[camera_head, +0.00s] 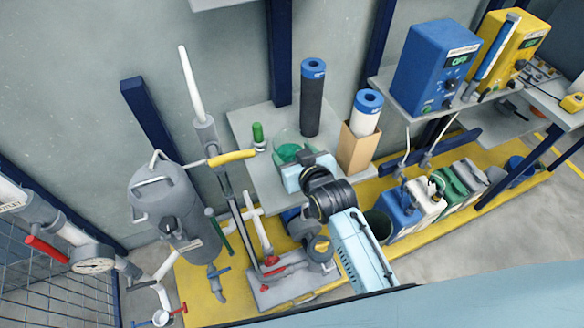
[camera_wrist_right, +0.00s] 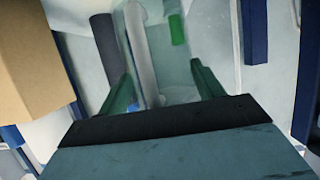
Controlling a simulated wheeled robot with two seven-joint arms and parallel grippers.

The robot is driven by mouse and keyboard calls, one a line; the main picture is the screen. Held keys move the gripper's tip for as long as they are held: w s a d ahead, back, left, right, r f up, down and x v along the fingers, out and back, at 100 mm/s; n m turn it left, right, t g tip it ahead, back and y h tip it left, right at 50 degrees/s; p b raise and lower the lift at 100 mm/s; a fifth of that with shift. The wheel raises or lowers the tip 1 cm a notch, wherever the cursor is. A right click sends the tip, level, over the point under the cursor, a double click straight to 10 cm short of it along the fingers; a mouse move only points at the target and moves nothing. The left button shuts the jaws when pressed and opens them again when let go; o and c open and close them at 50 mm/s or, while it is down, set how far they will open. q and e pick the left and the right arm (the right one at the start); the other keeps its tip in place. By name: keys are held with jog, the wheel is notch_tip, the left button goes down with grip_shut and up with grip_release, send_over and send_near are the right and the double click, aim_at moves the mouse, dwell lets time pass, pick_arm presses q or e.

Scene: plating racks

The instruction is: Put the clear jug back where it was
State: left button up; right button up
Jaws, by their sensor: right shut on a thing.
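The clear jug (camera_head: 286,138) is a see-through, faintly green vessel over the grey shelf. My right gripper (camera_head: 290,154) reaches it from the front and is shut on it. In the right wrist view the jug (camera_wrist_right: 172,62) shows as a pale clear body between the green fingers of the gripper (camera_wrist_right: 165,85). Its base is largely hidden by the gripper, so I cannot tell if it touches the shelf. My left gripper is not in view.
The grey shelf (camera_head: 246,122) also bears a small green-topped bottle (camera_head: 258,134) left of the jug, a dark blue-topped cylinder (camera_head: 312,100) behind, and a cardboard box (camera_head: 352,150) with a white cylinder at right. A grey tank (camera_head: 165,205) and pipes stand at left.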

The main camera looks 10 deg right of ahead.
notch_tip(320, 180, down, 3)
jog(key=shift+s+f, duration=0.1)
notch_tip(320, 180, down, 2)
jog(key=shift+f+b, duration=0.25)
jog(key=shift+b, duration=0.25)
jog(key=shift+f, duration=0.1)
jog(key=o, duration=1)
jog(key=shift+f, duration=0.1)
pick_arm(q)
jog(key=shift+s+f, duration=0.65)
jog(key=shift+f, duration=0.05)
pick_arm(e)
jog(key=shift+s+r, duration=0.1)
jog(key=shift+r, duration=0.1)
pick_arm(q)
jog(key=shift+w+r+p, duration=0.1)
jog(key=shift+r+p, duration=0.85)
pick_arm(e)
jog(key=v, duration=1.1)
jog(key=shift+s+d+r, duration=0.1)
jog(key=shift+s+r, duration=0.1)
jog(key=shift+s, duration=0.15)
